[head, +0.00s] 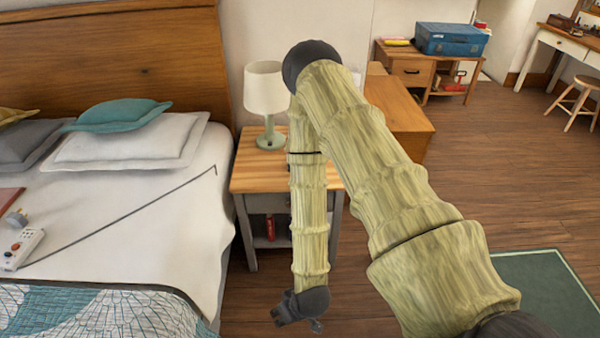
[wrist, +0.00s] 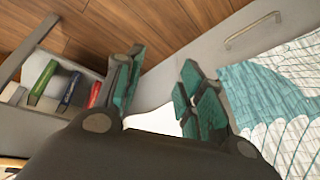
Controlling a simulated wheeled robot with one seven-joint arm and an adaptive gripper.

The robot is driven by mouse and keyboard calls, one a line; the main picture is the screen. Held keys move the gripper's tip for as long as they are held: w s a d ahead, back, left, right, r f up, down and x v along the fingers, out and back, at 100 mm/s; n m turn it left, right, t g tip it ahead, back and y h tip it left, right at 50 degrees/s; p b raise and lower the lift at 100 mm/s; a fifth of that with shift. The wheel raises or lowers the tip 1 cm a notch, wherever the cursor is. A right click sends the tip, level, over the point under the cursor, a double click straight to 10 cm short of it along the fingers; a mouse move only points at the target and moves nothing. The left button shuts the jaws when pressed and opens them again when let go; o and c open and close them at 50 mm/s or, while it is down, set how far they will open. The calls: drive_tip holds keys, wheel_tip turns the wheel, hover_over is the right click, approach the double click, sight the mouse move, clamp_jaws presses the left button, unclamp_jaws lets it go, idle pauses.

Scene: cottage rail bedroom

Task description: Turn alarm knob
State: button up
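My gripper (head: 298,312) hangs low in front of the nightstand (head: 262,178), beside the bed. In the wrist view its teal-padded fingers (wrist: 163,88) are apart, with nothing between them. I cannot make out an alarm or its knob for certain. My arm hides part of the nightstand top. A small pale edge (head: 335,180) shows just right of my arm there, too little to identify. A white device (head: 20,248) with a red spot and small buttons lies on the bed at far left; I cannot tell what it is.
A lamp (head: 265,95) stands on the nightstand. The nightstand's open shelf holds books (wrist: 70,90). The bed (head: 175,235) fills the left side; a thin dark rod (head: 120,219) lies on it. Wooden floor (head: 480,195) is clear to the right, with a green rug (head: 548,285).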

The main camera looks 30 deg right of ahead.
drive_tip(key=w+d+r+t+h+b, duration=0.1)
drive_tip(key=w+d+t+b, duration=0.2)
drive_tip(key=w, duration=0.5)
drive_tip(key=w+d+r+m+t+b, duration=0.1)
drive_tip(key=w+d+t+b, duration=0.1)
drive_tip(key=w+b, duration=0.35)
drive_tip(key=w+d+r+t+h+b, duration=0.1)
drive_tip(key=w+d+r+t+b, duration=0.15)
drive_tip(key=w, duration=0.65)
drive_tip(key=w+d+r+m+t+h+b, duration=0.2)
drive_tip(key=w+d+r+h+b, duration=0.25)
drive_tip(key=d, duration=0.45)
drive_tip(key=w+d+r+m+t+h+b, duration=0.25)
drive_tip(key=d+r, duration=0.25)
drive_tip(key=d, duration=0.4)
drive_tip(key=shift+n, duration=0.25)
drive_tip(key=b+x, duration=0.2)
drive_tip(key=x, duration=0.9)
drive_tip(key=shift+w+d+f, duration=0.1)
drive_tip(key=shift+f, duration=0.1)
clamp_jaws()
